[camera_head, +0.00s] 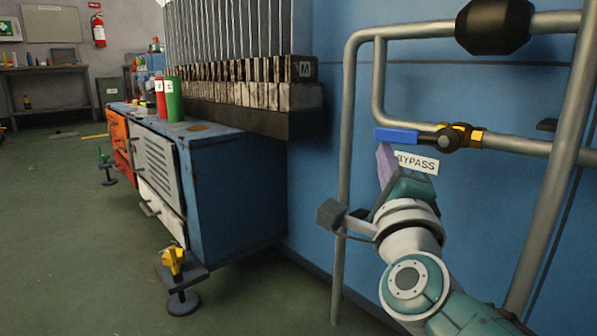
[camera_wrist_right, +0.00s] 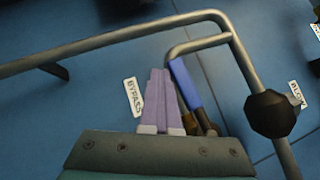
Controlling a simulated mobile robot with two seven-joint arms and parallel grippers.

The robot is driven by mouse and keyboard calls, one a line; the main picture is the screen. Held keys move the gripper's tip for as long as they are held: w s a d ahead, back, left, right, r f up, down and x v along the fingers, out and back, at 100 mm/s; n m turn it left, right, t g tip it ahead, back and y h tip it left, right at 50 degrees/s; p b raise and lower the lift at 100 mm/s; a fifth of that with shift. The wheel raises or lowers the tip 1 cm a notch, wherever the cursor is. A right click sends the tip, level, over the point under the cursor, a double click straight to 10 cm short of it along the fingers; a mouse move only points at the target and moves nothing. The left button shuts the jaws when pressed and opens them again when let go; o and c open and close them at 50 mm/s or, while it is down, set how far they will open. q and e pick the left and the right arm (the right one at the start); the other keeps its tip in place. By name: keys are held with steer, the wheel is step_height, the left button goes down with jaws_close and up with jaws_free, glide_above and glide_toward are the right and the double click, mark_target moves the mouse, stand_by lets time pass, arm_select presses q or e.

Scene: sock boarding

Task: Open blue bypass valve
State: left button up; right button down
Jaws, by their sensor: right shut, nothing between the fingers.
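The blue bypass valve handle (camera_head: 397,135) lies level along the pipe, pointing left from the valve body (camera_head: 460,137), which has yellow fittings. A white BYPASS label (camera_head: 417,163) is on the blue wall just below it. My right gripper (camera_head: 384,150) is shut and empty, its lilac fingers just under the left end of the handle. I cannot tell whether they touch it. In the right wrist view the shut fingers (camera_wrist_right: 160,95) sit between the BYPASS label (camera_wrist_right: 133,97) and the blue handle (camera_wrist_right: 187,88). My left gripper is not in view.
Grey pipes (camera_head: 346,180) run up and across the wall around the handle, with a black bulb-shaped fitting (camera_head: 493,26) above. A blue cabinet (camera_head: 235,190) with a red and a green canister (camera_head: 174,100) stands to the left. The green floor (camera_head: 80,250) at left is mostly clear.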

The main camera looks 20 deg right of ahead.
steer(key=shift+r, duration=0.1)
stand_by(0.4)
steer(key=s+a+f+b, duration=0.3)
steer(key=a+f, duration=0.3)
steer(key=f, duration=0.5)
steer(key=shift+s+a+b, duration=0.15)
steer(key=shift+b, duration=0.6)
